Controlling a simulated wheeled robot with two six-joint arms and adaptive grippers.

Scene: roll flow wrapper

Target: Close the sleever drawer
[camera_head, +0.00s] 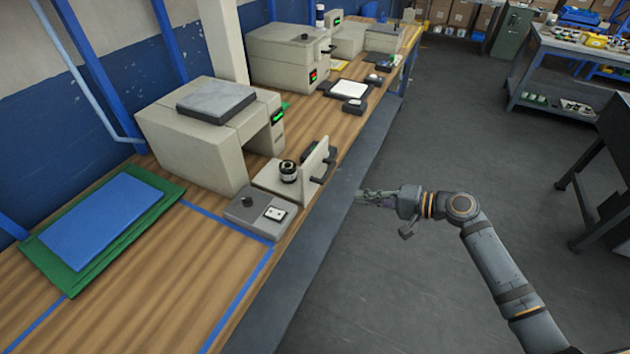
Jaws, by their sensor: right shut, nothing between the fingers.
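The sleever (190,140) is a beige box machine on the wooden bench, with a grey slab on top and a green display. Its drawer (268,180) is pulled out toward the bench's front edge. The drawer has an upright beige front panel (306,162) with a dark handle (323,167). A black-and-white cylinder (288,172) stands in the drawer. My right gripper (364,196) is shut and empty, beyond the bench's front edge and to the right of the handle, apart from it. My left gripper is out of view.
A grey control box (258,216) stands beside the drawer. Blue and green mats (105,220) lie at left. Another beige machine (288,55) and a dark-framed white tray (348,90) are farther back. The floor (440,140) around my right arm is clear.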

